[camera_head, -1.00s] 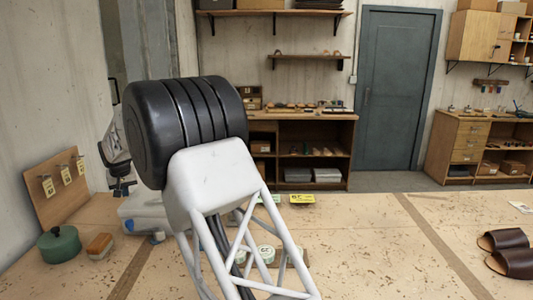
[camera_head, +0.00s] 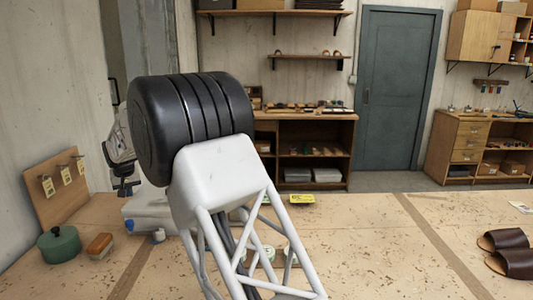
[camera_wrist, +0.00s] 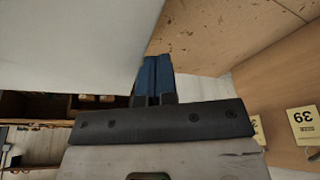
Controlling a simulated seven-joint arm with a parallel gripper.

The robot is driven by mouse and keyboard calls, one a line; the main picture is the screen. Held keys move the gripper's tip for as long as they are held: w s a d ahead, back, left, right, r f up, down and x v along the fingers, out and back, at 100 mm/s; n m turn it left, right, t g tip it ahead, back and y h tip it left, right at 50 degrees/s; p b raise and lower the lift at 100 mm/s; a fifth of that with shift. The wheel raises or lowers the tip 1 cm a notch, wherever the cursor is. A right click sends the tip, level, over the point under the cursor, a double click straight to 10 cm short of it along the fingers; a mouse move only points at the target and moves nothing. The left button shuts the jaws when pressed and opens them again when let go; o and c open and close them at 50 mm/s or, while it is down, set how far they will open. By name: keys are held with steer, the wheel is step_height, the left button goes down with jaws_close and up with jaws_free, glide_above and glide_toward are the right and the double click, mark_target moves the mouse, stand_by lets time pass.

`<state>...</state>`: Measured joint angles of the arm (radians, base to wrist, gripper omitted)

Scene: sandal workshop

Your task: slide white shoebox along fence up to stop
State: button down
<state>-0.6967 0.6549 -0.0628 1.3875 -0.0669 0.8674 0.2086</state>
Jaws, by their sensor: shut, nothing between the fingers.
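A white box (camera_head: 150,208), which looks like the white shoebox, lies at the left back of the bench, its right part hidden behind my arm. In the wrist view a large white surface (camera_wrist: 70,40) fills the upper left, close beside my gripper. My gripper (camera_wrist: 153,62) shows there with its blue fingers shut together and nothing between them. Whether the fingers touch the white surface I cannot tell. I cannot make out the fence or the stop.
A board with yellow tags (camera_head: 55,190) stands at the left wall. A green pot (camera_head: 59,245) and a brush (camera_head: 99,246) sit at the bench's left. Brown sandals (camera_head: 512,262) lie at the far right. The bench's middle right is clear.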

steer(key=shift+d, duration=0.15)
steer(key=shift+a, duration=0.2)
steer(key=shift+a, duration=0.35)
steer(key=shift+a, duration=0.1)
stand_by(0.4)
steer(key=shift+r, duration=0.15)
step_height(320, 180, up, 8)
stand_by(1.1)
